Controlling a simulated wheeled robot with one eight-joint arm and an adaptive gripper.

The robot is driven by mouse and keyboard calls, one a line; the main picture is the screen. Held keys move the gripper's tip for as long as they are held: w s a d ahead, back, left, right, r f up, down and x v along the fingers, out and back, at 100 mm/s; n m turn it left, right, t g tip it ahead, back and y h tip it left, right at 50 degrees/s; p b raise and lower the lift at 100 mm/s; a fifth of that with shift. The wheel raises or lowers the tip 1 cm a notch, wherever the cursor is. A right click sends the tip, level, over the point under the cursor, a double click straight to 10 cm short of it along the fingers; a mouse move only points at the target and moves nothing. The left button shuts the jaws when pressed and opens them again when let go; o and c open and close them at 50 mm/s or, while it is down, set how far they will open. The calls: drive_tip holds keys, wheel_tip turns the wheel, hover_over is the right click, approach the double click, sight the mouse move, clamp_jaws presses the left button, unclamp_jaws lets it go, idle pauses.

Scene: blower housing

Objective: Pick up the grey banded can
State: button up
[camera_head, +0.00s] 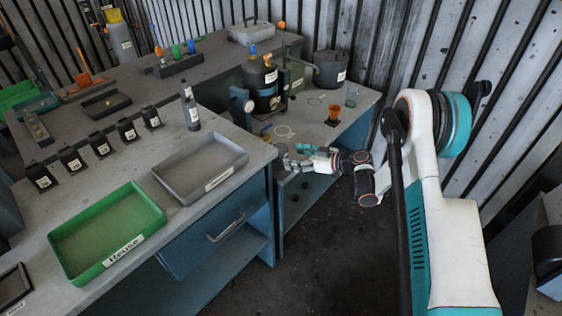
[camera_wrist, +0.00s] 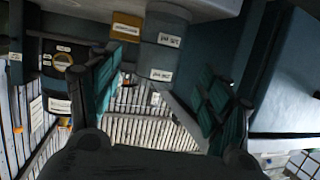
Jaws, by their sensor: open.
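In the head view a dark grey can (camera_head: 328,68) with a white label stands at the back of the far bench, against the corrugated wall. My gripper (camera_head: 291,158) is open and empty at that bench's near edge, well apart from this can. In the wrist view my two teal finger pads (camera_wrist: 158,92) are spread wide, with nothing held between them. A grey cylinder with pale labels and a band (camera_wrist: 165,52) shows beyond the gap. I cannot tell for sure that it is the same can.
An orange cup (camera_head: 334,114) and a glass (camera_head: 352,96) stand on the far bench. A grey tray (camera_head: 190,166) and a green tray (camera_head: 105,228) lie on the near bench. Bare benchtop shows around the cup.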

sight(287, 156)
drive_tip(key=shift+x, duration=1)
drive_tip(key=b+x, duration=0.1)
drive_tip(key=x, duration=0.1)
drive_tip(key=b+x, duration=0.2)
drive_tip(key=x, duration=0.1)
drive_tip(key=shift+w+f, duration=0.1)
drive_tip(key=shift+f, duration=0.15)
drive_tip(key=shift+r, duration=0.1)
drive_tip(key=c, duration=1.3)
